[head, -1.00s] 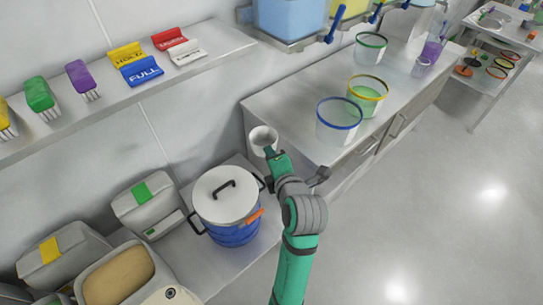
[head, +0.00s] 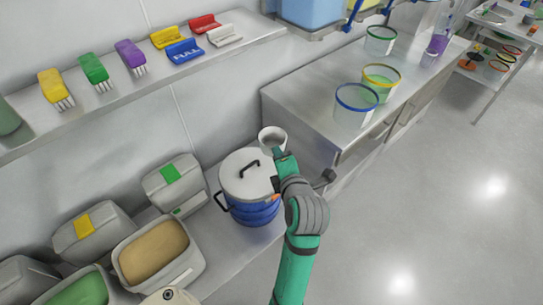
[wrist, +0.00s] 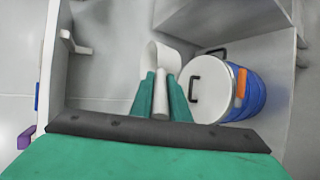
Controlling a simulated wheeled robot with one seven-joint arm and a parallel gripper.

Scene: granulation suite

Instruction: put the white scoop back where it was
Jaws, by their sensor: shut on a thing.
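The white scoop (head: 272,138) is held at the end of my arm, in the air near the left end of the steel counter. In the wrist view the scoop (wrist: 163,60) points away from me, and its handle sits between the two green fingers of my gripper (wrist: 161,95). My gripper also shows in the head view (head: 281,158), shut on the handle. The scoop's bowl looks empty in the head view, though it is small there.
A blue pot with a white lid (head: 248,172) stands just left of my gripper. Several bins, one with tan powder (head: 152,250), stand at lower left. A wall shelf (head: 140,88) holds brushes and signs. Buckets stand on the counter (head: 318,103). The floor at right is clear.

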